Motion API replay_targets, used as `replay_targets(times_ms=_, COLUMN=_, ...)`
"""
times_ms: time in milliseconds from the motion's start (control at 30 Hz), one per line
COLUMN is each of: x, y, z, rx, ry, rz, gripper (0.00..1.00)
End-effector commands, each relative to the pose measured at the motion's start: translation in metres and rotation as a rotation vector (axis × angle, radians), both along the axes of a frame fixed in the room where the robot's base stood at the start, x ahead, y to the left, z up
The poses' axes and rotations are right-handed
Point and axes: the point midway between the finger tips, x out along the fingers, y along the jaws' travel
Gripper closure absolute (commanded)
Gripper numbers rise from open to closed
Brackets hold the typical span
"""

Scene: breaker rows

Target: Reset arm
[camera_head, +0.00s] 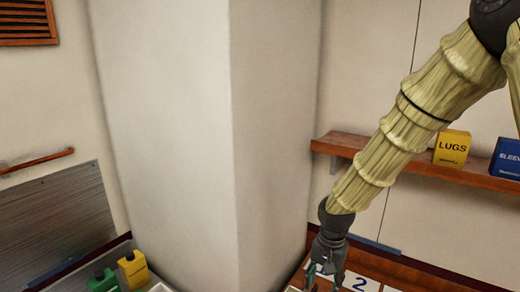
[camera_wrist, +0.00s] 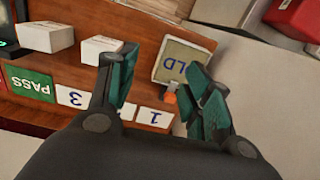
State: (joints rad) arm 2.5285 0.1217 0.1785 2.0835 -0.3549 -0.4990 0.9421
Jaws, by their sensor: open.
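My arm reaches down from the upper right in the head view, and my gripper (camera_head: 325,277) is at its lower end, just over a wooden surface (camera_head: 418,276) with white number cards. In the wrist view my gripper (camera_wrist: 158,82) is open, its two green-padded fingers spread apart with nothing held between them. Part of the wooden surface (camera_wrist: 75,72) shows between and beyond the fingers. The gripper's tips are small and partly cut off at the bottom of the head view.
The wrist view shows white blocks (camera_wrist: 44,36), a green PASS card (camera_wrist: 28,84), a framed plate marked LD (camera_wrist: 181,61) near the right finger, and a red box (camera_wrist: 299,18). A wall shelf (camera_head: 340,146) holds a yellow LUGS box (camera_head: 452,148) beside my arm. A pillar (camera_head: 170,140) stands left.

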Motion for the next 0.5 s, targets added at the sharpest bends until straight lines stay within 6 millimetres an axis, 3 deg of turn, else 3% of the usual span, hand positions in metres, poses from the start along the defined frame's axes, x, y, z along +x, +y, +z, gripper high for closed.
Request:
replay_targets(times_ms=267, x=-0.024, y=0.002, z=-0.056, rx=0.039, ry=0.011, rz=0.052, gripper=0.50)
replay_targets(times_ms=500, x=-0.067, y=0.003, z=-0.136, rx=0.086, ry=0.017, rz=0.128, gripper=0.50)
